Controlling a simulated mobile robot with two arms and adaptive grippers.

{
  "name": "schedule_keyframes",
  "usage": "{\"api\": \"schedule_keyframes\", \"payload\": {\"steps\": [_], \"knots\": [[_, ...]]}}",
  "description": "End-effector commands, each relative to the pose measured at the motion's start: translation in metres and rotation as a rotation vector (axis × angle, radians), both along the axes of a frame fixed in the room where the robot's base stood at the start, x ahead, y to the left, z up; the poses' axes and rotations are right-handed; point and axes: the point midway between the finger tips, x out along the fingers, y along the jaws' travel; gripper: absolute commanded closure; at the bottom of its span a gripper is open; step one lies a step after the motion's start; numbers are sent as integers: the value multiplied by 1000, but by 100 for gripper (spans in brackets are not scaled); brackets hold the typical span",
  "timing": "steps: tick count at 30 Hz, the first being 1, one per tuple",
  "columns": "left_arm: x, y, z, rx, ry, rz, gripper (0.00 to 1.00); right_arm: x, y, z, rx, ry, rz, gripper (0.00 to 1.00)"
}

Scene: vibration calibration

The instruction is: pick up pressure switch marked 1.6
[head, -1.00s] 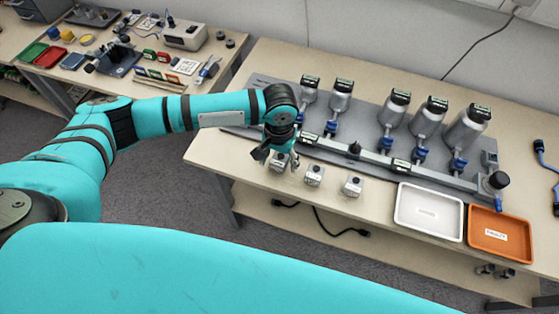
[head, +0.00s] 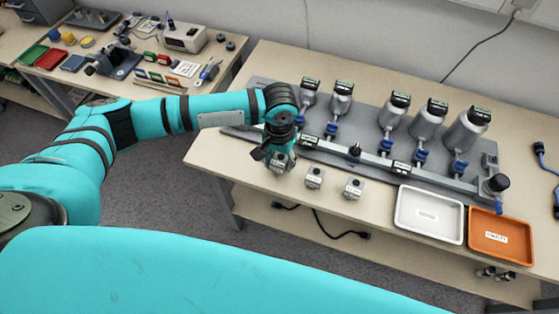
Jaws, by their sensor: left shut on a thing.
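Three small silver pressure switches stand in a row near the front edge of the table; their markings are too small to read. My left gripper (head: 278,160) points down over the leftmost switch (head: 278,168) and is shut on it, hiding part of it. The middle switch (head: 314,177) and the right switch (head: 353,188) stand free on the table to the right of the gripper. My right gripper is not in view.
Behind the switches is a grey rig plate (head: 367,115) with several metal canisters and blue valves. A white tray (head: 403,224) and an orange tray (head: 474,246) lie to the right. A side table (head: 125,100) with tools stands at the left.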

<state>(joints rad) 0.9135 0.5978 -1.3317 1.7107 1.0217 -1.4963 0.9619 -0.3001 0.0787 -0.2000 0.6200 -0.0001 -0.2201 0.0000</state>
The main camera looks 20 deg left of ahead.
Motion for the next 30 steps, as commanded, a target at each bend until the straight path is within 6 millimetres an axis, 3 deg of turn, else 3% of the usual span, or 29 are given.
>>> {"api": "schedule_keyframes", "payload": {"steps": [6,21,30], "knots": [[1,-1,30,-3,-5,-1,100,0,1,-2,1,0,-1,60],[-81,-90,38,-5,2,-6,100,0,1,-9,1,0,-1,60],[-105,-117,43,-1,0,-1,100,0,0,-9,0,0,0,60]]}}
